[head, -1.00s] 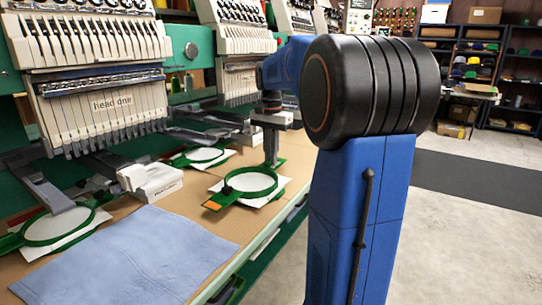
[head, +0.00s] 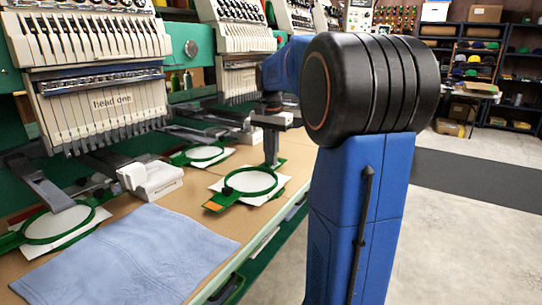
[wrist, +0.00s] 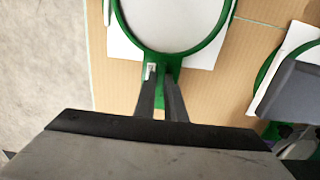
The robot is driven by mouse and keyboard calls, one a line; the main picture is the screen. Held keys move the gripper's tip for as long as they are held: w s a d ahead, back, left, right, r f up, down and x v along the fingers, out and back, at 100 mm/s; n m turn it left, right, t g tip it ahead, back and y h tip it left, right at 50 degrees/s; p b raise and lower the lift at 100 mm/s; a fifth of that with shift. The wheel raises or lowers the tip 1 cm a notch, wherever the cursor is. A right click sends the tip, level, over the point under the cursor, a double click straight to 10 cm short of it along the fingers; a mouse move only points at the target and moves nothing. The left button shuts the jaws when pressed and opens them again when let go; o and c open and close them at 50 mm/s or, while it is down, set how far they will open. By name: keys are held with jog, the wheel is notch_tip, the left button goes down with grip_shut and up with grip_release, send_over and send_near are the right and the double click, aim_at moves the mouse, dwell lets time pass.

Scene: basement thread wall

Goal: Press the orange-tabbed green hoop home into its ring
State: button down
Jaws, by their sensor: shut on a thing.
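The orange-tabbed green hoop (head: 272,192) lies over a white sheet (head: 284,181) on the tan table, its orange tab (head: 213,206) toward the front left. My gripper (head: 271,162) points down at the hoop's far side. In the wrist view, my gripper (wrist: 161,92) has its two fingers shut on the green stem at the edge of the hoop (wrist: 166,53). White material fills the hoop's inside. A separate ring beneath the hoop cannot be made out, nor whether the hoop sits fully down.
Another green hoop (head: 188,162) lies behind, and one (head: 27,239) lies at left under a machine arm. A blue cloth (head: 135,250) covers the front table. A white block (head: 152,180) and the embroidery heads (head: 95,105) stand at left. The table's right edge is close.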

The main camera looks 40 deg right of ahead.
jog(key=c, duration=1.7)
grip_release()
jog(key=shift+c, duration=0.2)
notch_tip(320, 180, up, 17)
jog(key=shift+r, duration=0.2)
jog(key=shift+s, duration=0.1)
